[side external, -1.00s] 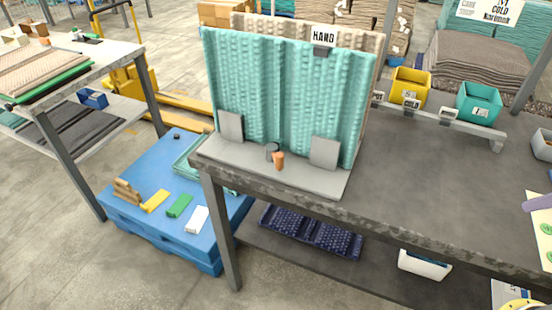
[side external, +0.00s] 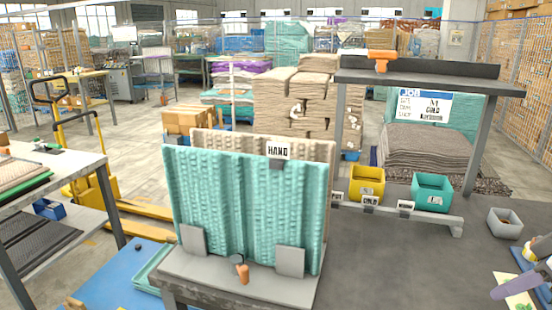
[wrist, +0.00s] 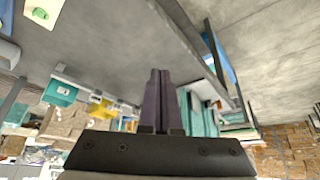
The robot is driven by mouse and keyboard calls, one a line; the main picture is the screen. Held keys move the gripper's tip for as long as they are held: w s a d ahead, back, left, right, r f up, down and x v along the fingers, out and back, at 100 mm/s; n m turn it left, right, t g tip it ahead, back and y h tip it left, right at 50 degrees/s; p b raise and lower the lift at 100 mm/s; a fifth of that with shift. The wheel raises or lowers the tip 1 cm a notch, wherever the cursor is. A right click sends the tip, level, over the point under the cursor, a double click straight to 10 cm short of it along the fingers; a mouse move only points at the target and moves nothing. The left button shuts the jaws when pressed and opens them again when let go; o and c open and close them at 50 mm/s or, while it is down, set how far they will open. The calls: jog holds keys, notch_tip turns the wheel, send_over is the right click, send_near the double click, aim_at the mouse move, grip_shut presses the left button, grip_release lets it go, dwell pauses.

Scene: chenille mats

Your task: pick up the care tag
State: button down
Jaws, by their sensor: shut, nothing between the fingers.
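A white tag reading HAND (side external: 278,150) is clipped by a dark clip at the top edge of an upright teal chenille mat (side external: 215,205). Other small white cards, one reading COLD (side external: 370,201), stand in front of the bins. I cannot tell for sure which is the care tag. My gripper (wrist: 158,75) shows in the wrist view with its dark purple fingers together and empty. In that view the teal mat (wrist: 211,122) is to the right of the fingers, partly hidden, and the HAND tag cannot be made out.
A yellow bin (side external: 367,183), a teal bin (side external: 433,192) and a grey bin (side external: 504,222) stand to the right. The grey tabletop (side external: 400,260) between is clear.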

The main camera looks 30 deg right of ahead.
dwell(0.4)
jog(key=shift+c, duration=1.8)
grip_release()
jog(key=w+a+r+n+y, duration=0.1)
jog(key=w+a+r+n, duration=0.1)
jog(key=w+r, duration=0.6)
jog(key=w+a+r+n+y, duration=0.1)
jog(key=w+a+r+n, duration=0.15)
jog(key=r, duration=0.85)
jog(key=w+a+r+n+y, duration=0.1)
jog(key=w+a+r+n, duration=0.1)
jog(key=w+r, duration=0.6)
jog(key=n+g+y, duration=0.1)
jog(key=n+y, duration=0.1)
jog(key=n, duration=0.1)
send_over(278, 159)
jog(key=s+d, duration=0.5)
jog(key=d, duration=0.1)
notch_tip(278, 159, down, 3)
jog(key=shift+m, duration=0.25)
jog(key=shift+x, duration=7)
